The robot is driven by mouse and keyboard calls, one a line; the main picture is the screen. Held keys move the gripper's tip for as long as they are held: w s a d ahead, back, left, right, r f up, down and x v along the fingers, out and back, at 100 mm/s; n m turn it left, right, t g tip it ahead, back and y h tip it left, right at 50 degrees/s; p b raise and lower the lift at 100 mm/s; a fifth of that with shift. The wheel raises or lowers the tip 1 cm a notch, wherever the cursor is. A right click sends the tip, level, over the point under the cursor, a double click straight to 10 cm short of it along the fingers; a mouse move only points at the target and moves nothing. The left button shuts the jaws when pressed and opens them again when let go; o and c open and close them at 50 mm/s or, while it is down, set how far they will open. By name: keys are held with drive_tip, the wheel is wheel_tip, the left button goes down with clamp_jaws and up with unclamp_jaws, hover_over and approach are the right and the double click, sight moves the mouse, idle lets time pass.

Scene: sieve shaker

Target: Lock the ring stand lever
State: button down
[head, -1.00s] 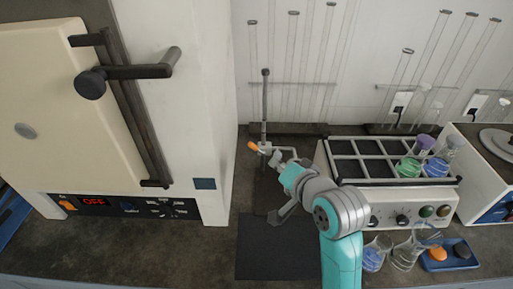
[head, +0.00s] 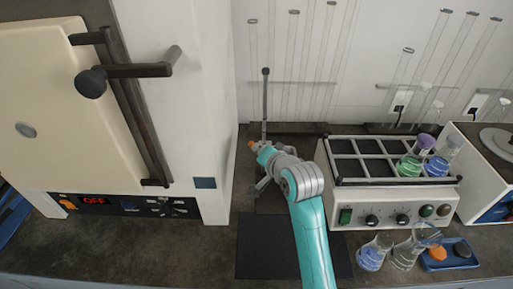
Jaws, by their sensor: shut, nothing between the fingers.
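The ring stand has a thin dark upright rod (head: 265,100) and stands on the bench beside the large white oven. A small orange lever tip (head: 252,144) shows at the left of the rod, low down. My arm covers the clamp, most of the ring and much of the stand's base. My gripper (head: 262,187) is shut and empty, small in the picture, just below and slightly right of the lever tip. Whether it touches the stand or lever cannot be told. The lever's exact angle is too small to read.
The oven (head: 205,120) with its handle fills the left. A shaker (head: 385,208) carrying flasks stands right of my arm. Glass tubes line the wall.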

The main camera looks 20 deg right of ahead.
drive_tip(key=shift+x, duration=1.05)
drive_tip(key=shift+w+a+f+n+g+h, duration=0.1)
drive_tip(key=shift+a+f+n+g+h, duration=0.1)
drive_tip(key=shift+a+n+g+h, duration=0.25)
drive_tip(key=f+n+h, duration=0.1)
drive_tip(key=a+f+n+g+h, duration=0.1)
drive_tip(key=f, duration=0.1)
drive_tip(key=a+f+n+g+h, duration=0.1)
drive_tip(key=f+n+h, duration=0.1)
drive_tip(key=shift+w+a, duration=0.15)
drive_tip(key=shift+w, duration=0.25)
idle(0.5)
